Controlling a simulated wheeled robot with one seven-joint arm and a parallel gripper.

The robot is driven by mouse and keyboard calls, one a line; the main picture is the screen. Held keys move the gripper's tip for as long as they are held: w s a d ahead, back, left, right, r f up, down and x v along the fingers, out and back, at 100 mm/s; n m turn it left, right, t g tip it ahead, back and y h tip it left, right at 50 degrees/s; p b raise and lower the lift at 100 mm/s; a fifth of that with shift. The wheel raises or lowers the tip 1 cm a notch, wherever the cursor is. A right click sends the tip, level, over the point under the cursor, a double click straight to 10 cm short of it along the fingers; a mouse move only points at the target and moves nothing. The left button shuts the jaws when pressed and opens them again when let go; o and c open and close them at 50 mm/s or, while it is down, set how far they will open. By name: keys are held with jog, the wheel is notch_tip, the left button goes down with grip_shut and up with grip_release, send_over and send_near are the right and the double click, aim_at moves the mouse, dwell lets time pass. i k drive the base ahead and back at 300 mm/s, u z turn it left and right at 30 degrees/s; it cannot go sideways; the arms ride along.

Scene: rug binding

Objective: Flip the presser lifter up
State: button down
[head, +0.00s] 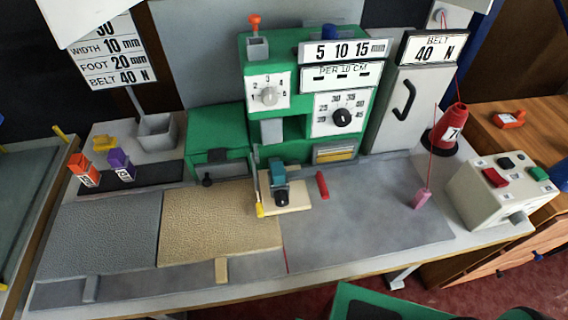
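The green binding machine (305,85) stands at the middle back of the table. Its presser area has a dark foot with a teal block (278,171) over a small cream plate (296,203). A red lever (322,184) lies slanted just right of this foot and may be the presser lifter; I cannot tell for sure. A short black-knobbed handle (207,180) sits on the green box at the machine's left. A yellow-tipped upright bar (259,200) stands left of the foot.
A tan rug (218,220) and a grey rug (105,235) lie left of the foot. A control box (498,195) with coloured buttons, a red thread cone (449,128) and a pink piece (421,199) are at right. The grey surface (365,220) between is mostly clear.

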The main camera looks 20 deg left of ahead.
aim_at(317, 172)
jog(key=u, duration=1.3)
jog(key=k, duration=0.7)
jog(key=z, duration=0.35)
jog(key=i, duration=0.5)
jog(key=u, duration=0.05)
